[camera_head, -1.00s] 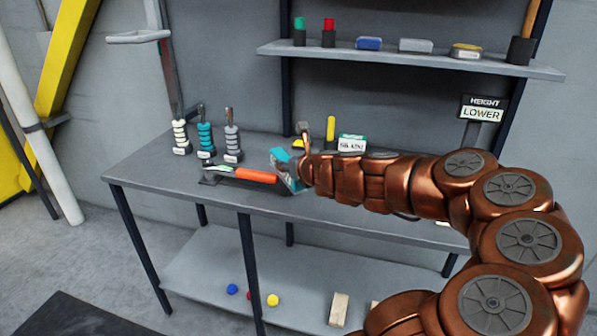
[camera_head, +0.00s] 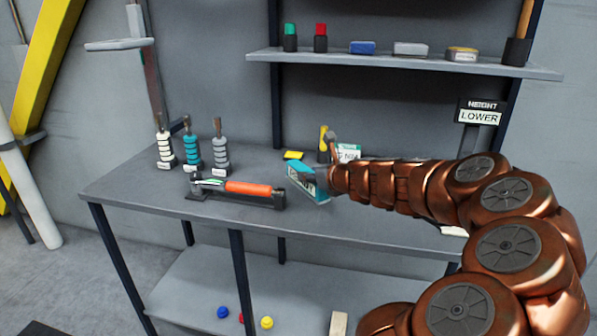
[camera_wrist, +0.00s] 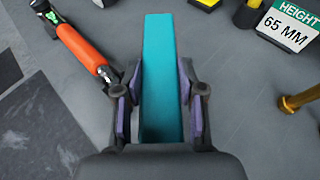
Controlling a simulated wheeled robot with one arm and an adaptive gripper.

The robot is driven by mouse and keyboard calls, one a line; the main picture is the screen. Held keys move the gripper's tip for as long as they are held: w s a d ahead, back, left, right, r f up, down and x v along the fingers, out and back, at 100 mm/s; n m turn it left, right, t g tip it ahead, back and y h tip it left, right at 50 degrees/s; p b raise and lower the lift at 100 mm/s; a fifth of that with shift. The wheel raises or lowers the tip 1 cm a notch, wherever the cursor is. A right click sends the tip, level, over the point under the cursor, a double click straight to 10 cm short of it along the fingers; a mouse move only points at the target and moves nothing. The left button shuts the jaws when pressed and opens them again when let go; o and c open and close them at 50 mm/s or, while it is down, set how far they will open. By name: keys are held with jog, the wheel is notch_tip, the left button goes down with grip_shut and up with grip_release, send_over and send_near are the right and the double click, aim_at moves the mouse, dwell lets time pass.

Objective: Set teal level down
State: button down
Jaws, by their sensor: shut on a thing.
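The teal level (camera_head: 307,180) is a long teal bar with a pale label on its side, held at the end of my arm over the right part of the bench. In the wrist view the teal bar (camera_wrist: 160,75) points away from me between the two fingers. My gripper (camera_wrist: 158,100) is shut on it, with a purple-grey pad on each side. In the head view my gripper (camera_head: 328,180) is partly hidden by the level and my arm. I cannot tell whether the level touches the bench top (camera_head: 160,206).
An orange-handled tool (camera_head: 248,188) lies left of the level. Three levers with white, teal and grey rings (camera_head: 191,152) stand at the back left. A yellow-topped item (camera_head: 323,140) and a "65 MM" height sign (camera_wrist: 288,25) stand behind. The bench's front strip is clear.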

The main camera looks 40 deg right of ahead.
jog(key=w+d, duration=0.2)
jog(key=w, duration=0.1)
jog(key=w+d, duration=0.2)
jog(key=w, duration=0.2)
jog(key=w+d+f, duration=0.1)
jog(key=w, duration=0.3)
jog(key=shift+d, duration=0.4)
jog(key=shift+f, duration=1.75)
jog(key=shift+f, duration=0.2)
jog(key=c, duration=0.7)
grip_release()
jog(key=shift+r, duration=0.1)
jog(key=shift+r, duration=0.1)
jog(key=v, duration=1.2)
